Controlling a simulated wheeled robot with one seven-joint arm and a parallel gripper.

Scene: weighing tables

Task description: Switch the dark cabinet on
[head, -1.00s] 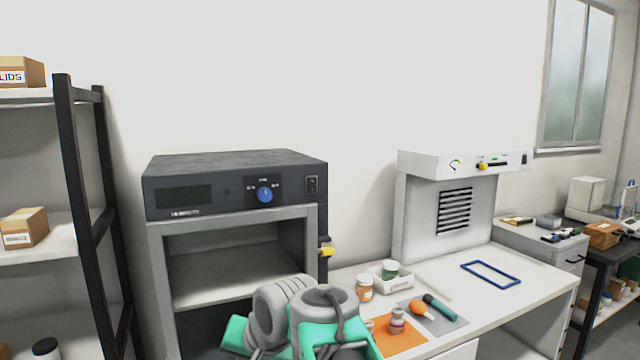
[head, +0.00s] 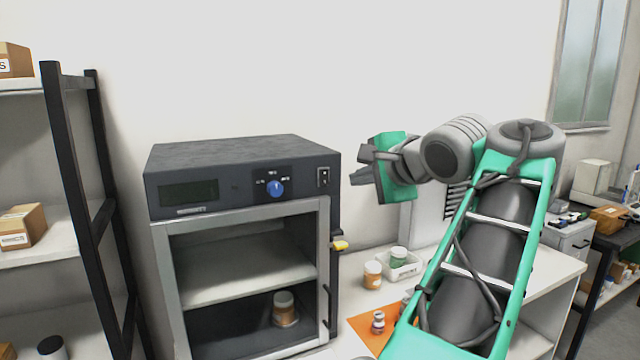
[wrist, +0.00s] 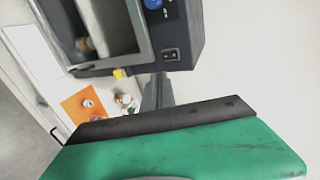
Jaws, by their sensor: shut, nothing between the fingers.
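The dark cabinet (head: 243,165) stands left of centre in the head view, with a dark display, a blue knob (head: 275,188) and a black rocker switch (head: 323,177) at the right end of its front panel. The switch also shows in the wrist view (wrist: 171,55). The display looks unlit. My gripper (head: 358,166) is shut and empty, a little to the right of the switch and apart from it in the head view. In the wrist view, my green and dark gripper body fills the lower part. The exact gap to the switch is hard to judge.
A jar (head: 285,308) stands inside the cabinet below its shelf. A yellow latch (head: 340,245) sticks out on the cabinet's right side. The white bench holds a tray (head: 402,266), a jar (head: 372,274) and an orange mat (head: 362,330). A shelf rack (head: 75,200) stands left.

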